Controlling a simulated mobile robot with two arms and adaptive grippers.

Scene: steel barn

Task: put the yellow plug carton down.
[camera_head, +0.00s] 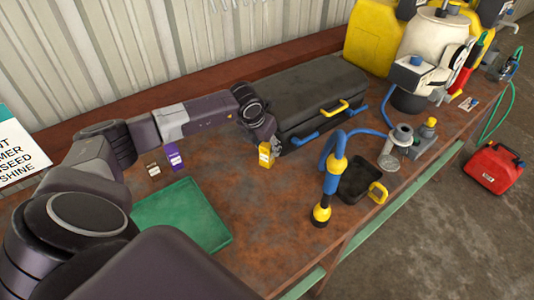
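The yellow plug carton (265,155) is a small upright box at the middle of the rusty bench, in front of the dark grey case. My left gripper (274,146) reaches down from the wrist right at the carton, with grey finger parts against or just beside its right side. The fingers are small and partly hidden, so I cannot tell whether they grip it. I also cannot tell whether the carton's base touches the bench. My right gripper is out of view.
A green tray (182,216) lies at the front left, with purple (174,157) and brown-white (153,169) cartons behind it. The dark case (312,92) stands close behind the gripper. A blue-yellow pump (331,176) stands to the right. Bare bench (262,210) lies between tray and pump.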

